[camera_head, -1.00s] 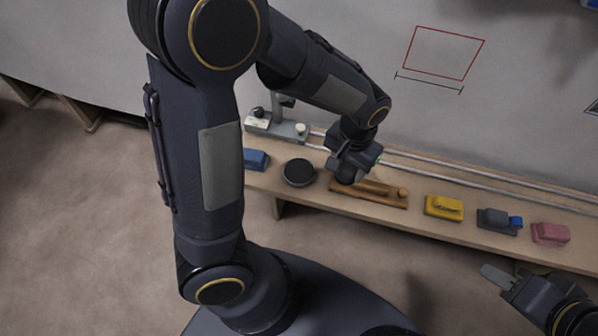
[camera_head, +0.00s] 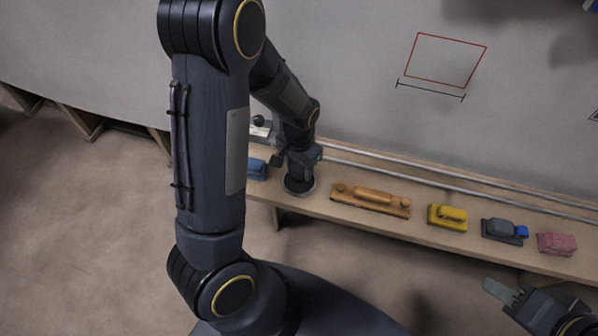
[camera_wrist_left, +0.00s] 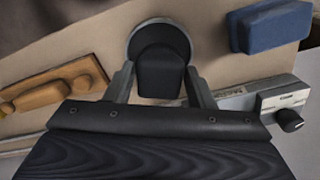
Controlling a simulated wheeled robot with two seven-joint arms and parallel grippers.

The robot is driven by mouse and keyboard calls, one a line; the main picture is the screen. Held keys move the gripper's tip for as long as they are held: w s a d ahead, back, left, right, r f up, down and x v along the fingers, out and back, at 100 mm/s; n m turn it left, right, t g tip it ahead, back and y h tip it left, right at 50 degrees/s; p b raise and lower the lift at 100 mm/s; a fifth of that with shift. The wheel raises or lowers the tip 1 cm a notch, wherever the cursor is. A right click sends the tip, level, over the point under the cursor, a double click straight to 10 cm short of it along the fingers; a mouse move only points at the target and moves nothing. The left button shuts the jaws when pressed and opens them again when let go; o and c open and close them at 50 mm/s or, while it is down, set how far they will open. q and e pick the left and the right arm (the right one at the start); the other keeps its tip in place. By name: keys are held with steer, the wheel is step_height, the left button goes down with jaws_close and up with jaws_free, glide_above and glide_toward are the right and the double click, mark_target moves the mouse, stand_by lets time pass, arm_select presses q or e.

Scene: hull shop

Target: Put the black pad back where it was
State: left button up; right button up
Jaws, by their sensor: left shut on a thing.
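The black pad (camera_wrist_left: 162,68) is a dark block between the two fingers of my left gripper (camera_wrist_left: 160,88) in the left wrist view. My left gripper is shut on it. In the head view this gripper (camera_head: 299,172) points down over a round disc (camera_head: 299,190) with a grey rim on the shelf. The disc shows behind the pad in the wrist view (camera_wrist_left: 136,36). I cannot tell whether the pad touches it. My right gripper (camera_head: 502,292) is at the lower right, away from the shelf; its jaw opening does not show clearly.
On the wooden shelf (camera_head: 465,248), a blue block (camera_head: 257,169) sits left of the disc. To the right are a wooden float (camera_head: 372,199), a yellow block (camera_head: 447,217), a grey-and-blue tool (camera_head: 503,231) and a pink block (camera_head: 556,243). Metal rails (camera_head: 440,184) run behind.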

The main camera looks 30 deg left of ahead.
mark_target(299, 167)
arm_select(q)
step_height(299, 167, down, 3)
steer(key=o, duration=0.9)
steer(key=shift+o, duration=0.2)
steer(key=shift+r, duration=0.15)
step_height(299, 167, up, 12)
steer(key=shift+f+p, duration=0.15)
steer(key=shift+p, duration=0.9)
steer(key=s+d+r+n+t+h, duration=0.3)
steer(key=s+r, duration=0.9)
steer(key=s, duration=0.5)
steer(key=d+t, duration=0.1)
steer(key=t, duration=0.1)
steer(key=shift+r+t+h, duration=0.3)
steer(key=shift+r+h, duration=0.1)
